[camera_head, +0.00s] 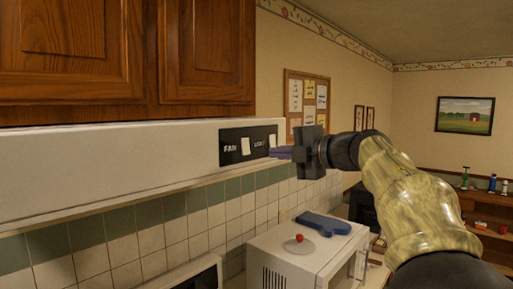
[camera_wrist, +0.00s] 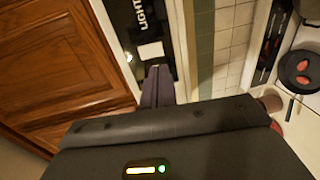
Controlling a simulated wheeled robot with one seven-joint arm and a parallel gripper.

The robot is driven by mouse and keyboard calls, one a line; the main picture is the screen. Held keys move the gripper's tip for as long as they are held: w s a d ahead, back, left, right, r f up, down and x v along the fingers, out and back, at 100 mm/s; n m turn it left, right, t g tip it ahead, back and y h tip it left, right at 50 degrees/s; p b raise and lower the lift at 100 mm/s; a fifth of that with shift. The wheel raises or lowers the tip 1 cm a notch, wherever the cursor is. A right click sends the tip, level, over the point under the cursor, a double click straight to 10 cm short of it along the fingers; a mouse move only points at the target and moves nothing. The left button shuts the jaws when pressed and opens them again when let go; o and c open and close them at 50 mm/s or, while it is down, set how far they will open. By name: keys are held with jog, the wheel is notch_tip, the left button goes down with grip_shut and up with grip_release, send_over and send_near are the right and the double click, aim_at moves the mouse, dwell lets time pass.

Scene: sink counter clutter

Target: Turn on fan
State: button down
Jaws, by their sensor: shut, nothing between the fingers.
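A black switch panel (camera_head: 236,158) with FAN and LIGHT labels is on the front of the white range hood (camera_head: 110,165). The white fan switch (camera_head: 245,146) sits just right of the FAN label. The white light switch (camera_head: 272,141) is at the panel's right end; it also shows in the wrist view (camera_wrist: 150,50) beside the LIGHT label. My gripper (camera_head: 272,153) is shut and empty, with its purple fingertips by the panel's right end, just below the light switch. In the wrist view the fingertips (camera_wrist: 158,70) point at the light-switch end. I cannot tell whether they touch the panel.
Wooden cabinets (camera_head: 205,55) are above the hood. A white microwave (camera_head: 290,255) stands below right, with a blue board (camera_head: 323,224) and a red-knobbed lid (camera_head: 299,241) on top. The tiled wall (camera_head: 140,250) is under the hood. The space in front of the hood is open.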

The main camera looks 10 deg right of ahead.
jog(key=p+x, duration=0.2)
jog(key=x, duration=0.4)
jog(key=shift+w+a+p, duration=0.25)
jog(key=shift+w+p, duration=0.1)
jog(key=shift+w+a+f, duration=0.1)
jog(key=shift+w+a, duration=0.1)
jog(key=shift+w, duration=0.1)
jog(key=shift+a+f, duration=0.1)
jog(key=shift+w+d, duration=0.15)
jog(key=shift+d, duration=0.1)
jog(key=shift+s+d, duration=0.25)
jog(key=shift+s, duration=0.2)
jog(key=b, duration=0.6)
send_near(248, 153)
jog(key=s+d+f, duration=0.2)
jog(key=s+d, duration=0.2)
jog(key=s, duration=0.1)
jog(key=shift+d+f, duration=0.2)
jog(key=shift+s+a, duration=0.15)
jog(key=shift+a, duration=0.1)
